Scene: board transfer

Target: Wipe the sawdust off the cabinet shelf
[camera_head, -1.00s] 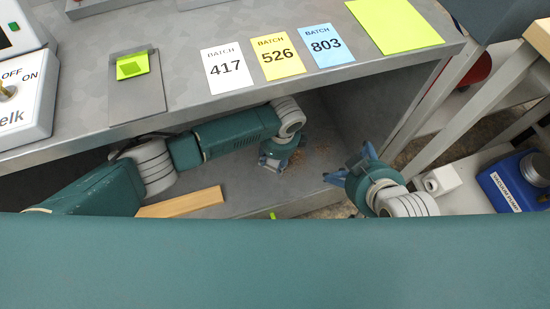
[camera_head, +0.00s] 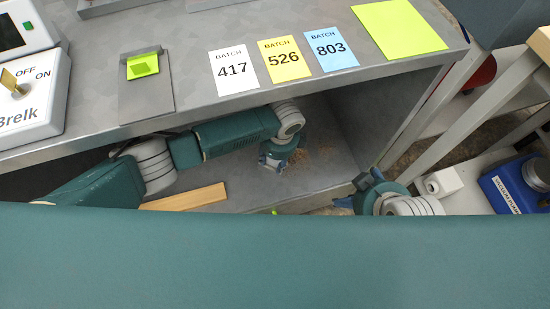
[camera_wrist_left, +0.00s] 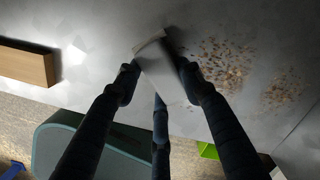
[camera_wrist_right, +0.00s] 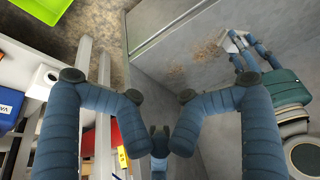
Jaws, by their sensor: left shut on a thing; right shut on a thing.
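The cabinet shelf (camera_head: 240,190) is a grey floor under the worktop. Sawdust (camera_head: 326,153) lies near its right side; the left wrist view shows two patches, a denser one (camera_wrist_left: 225,66) and a smaller one (camera_wrist_left: 284,90). My left gripper (camera_head: 271,164) is shut on a pale wiping cloth or pad (camera_wrist_left: 162,68), low over the shelf beside the denser patch; contact cannot be told. My right gripper (camera_wrist_right: 158,108) is at the cabinet's front right, closed around what looks like the edge of its side wall (camera_wrist_right: 150,84). The grip itself is partly hidden.
A wooden board (camera_head: 190,198) lies at the shelf's front left. Batch cards (camera_head: 285,59) and a switch box (camera_head: 30,95) are on the worktop above. A blue vacuum pump (camera_head: 512,185) stands at right. A green item (camera_wrist_left: 207,150) is below the shelf's front.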

